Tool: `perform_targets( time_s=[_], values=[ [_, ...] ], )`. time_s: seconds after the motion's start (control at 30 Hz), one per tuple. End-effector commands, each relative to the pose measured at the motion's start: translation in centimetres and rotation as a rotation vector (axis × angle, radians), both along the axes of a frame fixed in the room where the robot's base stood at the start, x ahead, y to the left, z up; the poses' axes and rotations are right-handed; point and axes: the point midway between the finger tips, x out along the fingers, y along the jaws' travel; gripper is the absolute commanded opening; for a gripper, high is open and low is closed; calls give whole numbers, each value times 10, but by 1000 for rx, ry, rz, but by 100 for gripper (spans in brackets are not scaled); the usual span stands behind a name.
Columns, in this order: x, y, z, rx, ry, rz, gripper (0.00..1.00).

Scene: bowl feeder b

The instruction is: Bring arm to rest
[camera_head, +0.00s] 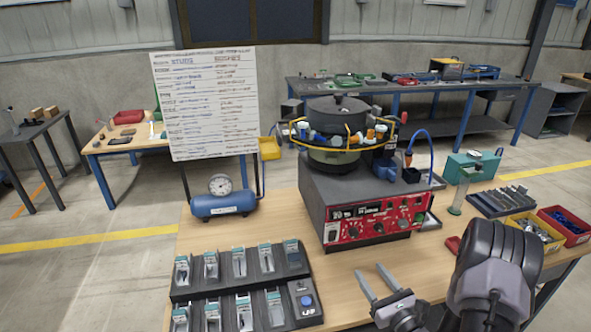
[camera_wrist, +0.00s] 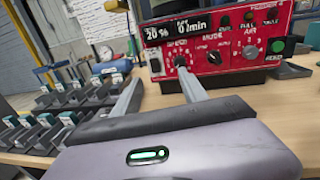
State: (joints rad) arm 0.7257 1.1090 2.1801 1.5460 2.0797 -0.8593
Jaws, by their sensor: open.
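My gripper (camera_head: 374,282) is at the lower right of the head view, above the wooden table (camera_head: 345,262). Its two grey fingers are spread apart with nothing between them. In the wrist view, my gripper (camera_wrist: 155,95) points toward the red control panel (camera_wrist: 215,42) of the bowl feeder, apart from it as far as I can see. The bowl feeder (camera_head: 365,190) stands on the table behind the gripper, with a dark round bowl on top. My arm comes in from the lower right of the head view.
A yellow bin (camera_head: 535,233), a red bin (camera_head: 568,224) and a teal device (camera_head: 470,167) are at right. Bare tabletop lies between rack and gripper.

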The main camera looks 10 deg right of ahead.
Motion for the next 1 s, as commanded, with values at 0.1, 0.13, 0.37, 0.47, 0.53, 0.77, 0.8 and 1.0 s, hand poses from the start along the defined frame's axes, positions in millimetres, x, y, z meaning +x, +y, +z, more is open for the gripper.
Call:
perform_targets(
  time_s=[0.1, 0.13, 0.37, 0.47, 0.53, 0.77, 0.8, 1.0],
  values=[
    [9, 83, 78, -102, -60, 327, 51],
    [4, 110, 98, -141, -71, 430, 51],
    [-135, 276, 185, -743, -70, 1226, 51],
    [-204, 282, 186, -1182, -44, 1435, 51],
    [-231, 266, 188, -1501, -32, 1478, 51],
    [-248, 215, 217, -2178, -47, 1311, 51],
    [-248, 212, 220, -2219, -51, 1289, 51],
    [-247, 208, 223, -2252, -50, 1269, 51]
  ],
)
